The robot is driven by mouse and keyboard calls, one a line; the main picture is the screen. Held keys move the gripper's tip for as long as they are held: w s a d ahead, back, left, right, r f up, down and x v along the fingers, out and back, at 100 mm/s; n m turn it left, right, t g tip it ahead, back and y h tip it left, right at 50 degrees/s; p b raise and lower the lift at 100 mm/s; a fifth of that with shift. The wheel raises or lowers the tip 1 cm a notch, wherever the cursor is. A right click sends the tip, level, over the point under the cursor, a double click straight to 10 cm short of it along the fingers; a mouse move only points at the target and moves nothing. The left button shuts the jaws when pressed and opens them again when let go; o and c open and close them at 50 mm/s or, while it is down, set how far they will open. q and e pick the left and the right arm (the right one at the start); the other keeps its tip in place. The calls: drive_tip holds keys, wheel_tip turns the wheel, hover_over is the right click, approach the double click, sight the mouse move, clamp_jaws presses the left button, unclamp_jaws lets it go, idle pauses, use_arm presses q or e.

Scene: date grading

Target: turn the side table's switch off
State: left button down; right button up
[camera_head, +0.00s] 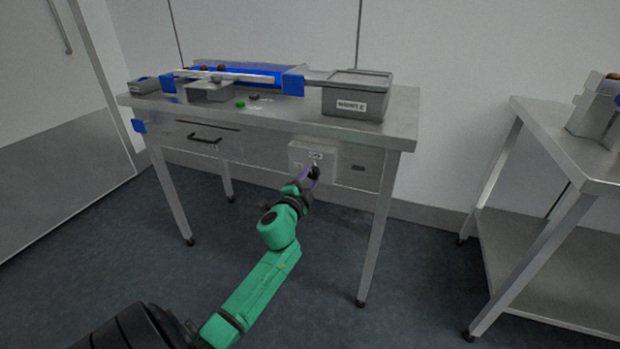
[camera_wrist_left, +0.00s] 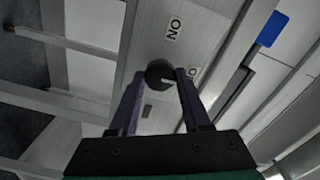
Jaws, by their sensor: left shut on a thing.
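The switch is a dark round knob (camera_wrist_left: 159,73) on a pale box (camera_head: 299,150) fixed to the front of the side table (camera_head: 402,128). In the left wrist view one label (camera_wrist_left: 174,28) lies above the knob. A second label (camera_wrist_left: 193,72), partly covered by a finger, lies to its right. A pale mark shows on the knob's lower right part. My left gripper (camera_head: 312,175) is at the box, its purple fingers shut on the knob, one on each side; they also show in the left wrist view (camera_wrist_left: 160,85). My right gripper is not in view.
On the table stand a grey lidded bin (camera_head: 340,102), a blue sorting chute (camera_head: 293,84) and a small grey tray (camera_head: 210,93). A drawer handle (camera_head: 204,138) is left of the box. Another metal table (camera_head: 555,125) stands at right. The floor between is clear.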

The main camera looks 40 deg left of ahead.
use_arm(q)
drive_tip(key=shift+f+m, duration=0.1)
drive_tip(key=shift+m, duration=0.3)
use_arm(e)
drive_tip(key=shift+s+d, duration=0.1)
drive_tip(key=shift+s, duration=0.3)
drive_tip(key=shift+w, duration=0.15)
use_arm(q)
drive_tip(key=shift+c, duration=1.8)
unclamp_jaws()
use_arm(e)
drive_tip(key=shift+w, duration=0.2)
